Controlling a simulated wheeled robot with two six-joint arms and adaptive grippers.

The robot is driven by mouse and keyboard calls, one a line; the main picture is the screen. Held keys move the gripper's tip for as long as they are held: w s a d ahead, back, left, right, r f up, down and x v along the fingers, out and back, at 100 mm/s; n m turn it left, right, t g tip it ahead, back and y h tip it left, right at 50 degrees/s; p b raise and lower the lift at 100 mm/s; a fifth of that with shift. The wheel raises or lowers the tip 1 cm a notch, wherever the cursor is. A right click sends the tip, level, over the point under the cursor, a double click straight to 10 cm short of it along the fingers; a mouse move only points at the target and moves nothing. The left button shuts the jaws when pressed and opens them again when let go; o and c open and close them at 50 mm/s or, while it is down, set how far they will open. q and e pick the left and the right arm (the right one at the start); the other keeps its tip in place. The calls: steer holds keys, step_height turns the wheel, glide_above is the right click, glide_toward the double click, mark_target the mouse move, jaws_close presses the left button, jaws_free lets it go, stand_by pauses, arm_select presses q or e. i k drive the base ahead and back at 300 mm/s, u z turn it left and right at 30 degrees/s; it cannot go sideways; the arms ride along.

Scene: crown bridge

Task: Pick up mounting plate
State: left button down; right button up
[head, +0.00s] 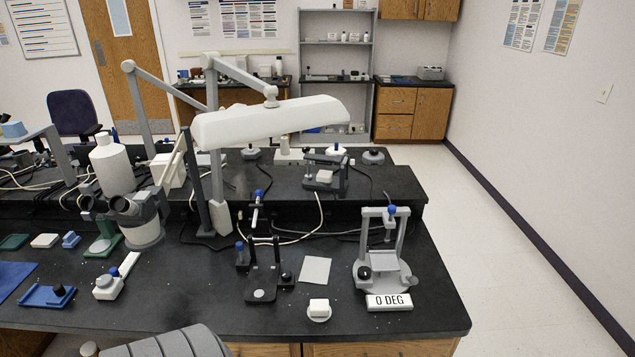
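Neither of my grippers shows in the head view. A small round white disc (319,318) with a white block (318,305) on top lies near the front edge of the black bench. A flat light-grey square plate (315,270) lies behind it, between two stands. I cannot tell for sure which of these is the mounting plate. A black articulator-like stand (262,283) is to the left of the square plate.
A microscope (138,215) and a white lamp head (270,121) on an arm rise over the left and middle of the bench. A blue tray (47,296) lies at left. Cables run behind the stands. A grey ribbed object (180,343) shows at the bottom edge.

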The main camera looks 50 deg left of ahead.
mark_target(319, 311)
steer(key=z, duration=0.45)
steer(key=i, duration=3.55)
steer(key=u, duration=2.85)
steer(key=i, duration=1.6)
steer(key=u, duration=2.4)
